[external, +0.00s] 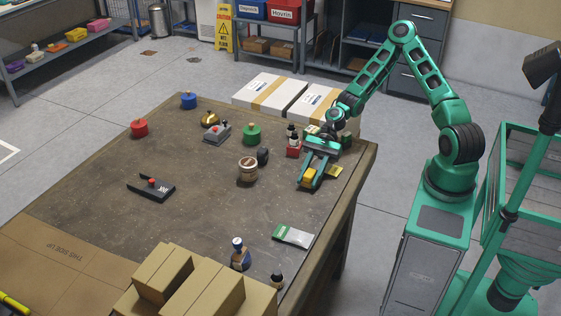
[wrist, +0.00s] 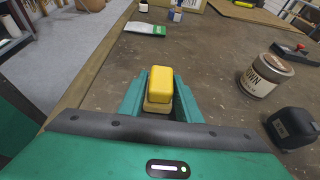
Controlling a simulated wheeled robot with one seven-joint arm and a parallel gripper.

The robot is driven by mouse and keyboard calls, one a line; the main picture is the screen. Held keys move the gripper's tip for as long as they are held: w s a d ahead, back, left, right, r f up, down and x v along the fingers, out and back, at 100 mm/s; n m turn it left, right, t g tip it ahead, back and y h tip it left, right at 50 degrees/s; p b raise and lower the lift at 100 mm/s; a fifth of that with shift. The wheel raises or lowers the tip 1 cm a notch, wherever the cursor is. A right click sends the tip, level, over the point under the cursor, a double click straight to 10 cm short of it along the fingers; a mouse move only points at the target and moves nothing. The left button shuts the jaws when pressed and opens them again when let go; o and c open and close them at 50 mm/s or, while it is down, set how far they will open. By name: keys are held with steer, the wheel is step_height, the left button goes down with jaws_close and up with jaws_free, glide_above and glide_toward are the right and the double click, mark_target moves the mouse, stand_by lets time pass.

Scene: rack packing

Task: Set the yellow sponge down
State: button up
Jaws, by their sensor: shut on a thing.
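The yellow sponge (external: 309,175) is held between the fingers of my gripper (external: 311,178), over the right part of the brown table (external: 215,209). In the wrist view the sponge (wrist: 160,84) shows a bright yellow block above a tan lower part, between the two green fingers of my gripper (wrist: 160,95). My gripper is shut on it. I cannot tell whether its underside touches the table.
A brown-labelled tin (external: 248,169) and a black object (external: 263,156) stand left of my gripper. A green-and-white packet (external: 293,236) lies nearer the front. Bare table lies between.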

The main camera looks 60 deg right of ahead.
steer(key=shift+f, duration=0.35)
steer(key=shift+f, duration=0.15)
steer(key=o, duration=1)
steer(key=v, duration=1.2)
steer(key=shift+s, duration=0.1)
